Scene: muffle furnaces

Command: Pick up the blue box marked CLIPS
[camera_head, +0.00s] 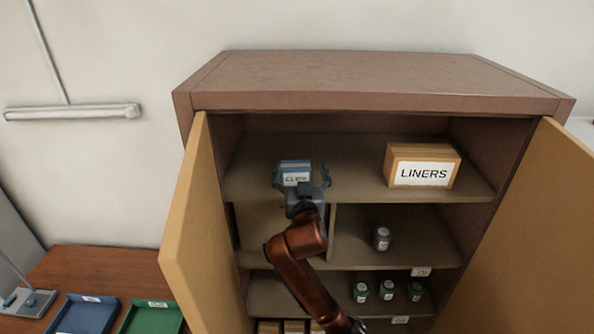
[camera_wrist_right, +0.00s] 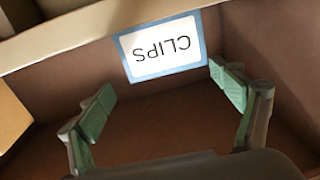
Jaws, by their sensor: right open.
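The blue box marked CLIPS (camera_head: 295,164) sits on the top shelf of the open cabinet, left of the middle. In the right wrist view its white label with a blue border (camera_wrist_right: 163,46) shows upside down near the top. My right gripper (camera_head: 302,184) is in front of the box in the head view and hides its lower part. In the right wrist view the green-padded fingers (camera_wrist_right: 165,100) are spread apart, with nothing between them. The box appears beyond the fingertips, closest to the right finger; I cannot tell whether they touch. My left gripper is not in view.
A LINERS box (camera_head: 424,167) stands on the same shelf to the right. The cabinet doors stand open at left (camera_head: 193,230) and right (camera_head: 535,240). Small jars (camera_head: 388,290) stand on lower shelves. Blue (camera_head: 87,315) and green (camera_head: 152,318) trays lie at lower left.

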